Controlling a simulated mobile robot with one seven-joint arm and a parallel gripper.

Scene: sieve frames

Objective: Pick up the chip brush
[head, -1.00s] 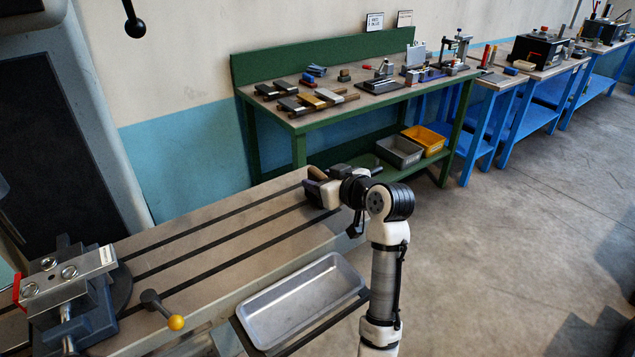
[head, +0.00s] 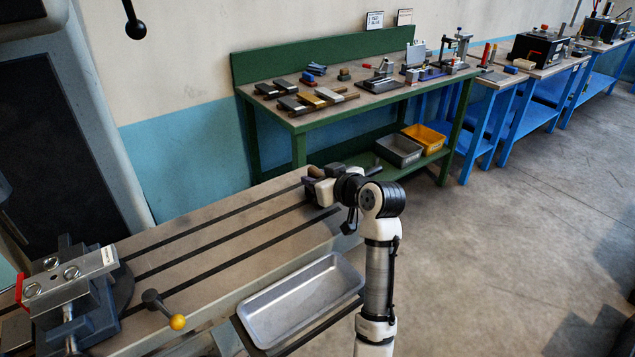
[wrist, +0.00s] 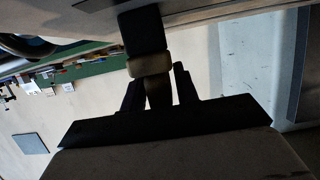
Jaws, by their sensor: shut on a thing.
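The chip brush (wrist: 150,65) shows in the wrist view, with a tan band in its middle and a dark, broad part above it. My gripper (wrist: 158,92) is shut on it, one dark finger on each side of its narrower brown part. In the head view my gripper (head: 318,184) is at the far right end of the slotted machine table (head: 215,225). A small brown part of the brush (head: 315,172) shows beside the fingers; the rest is hidden by my gripper. I cannot tell whether the brush is clear of the table.
A grey vise (head: 70,285) stands on the table at the left, with a yellow-knobbed lever (head: 177,322) near it. An empty metal tray (head: 300,300) is at the table's front side. A green workbench (head: 350,110) with several tools stands behind. The middle of the table is clear.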

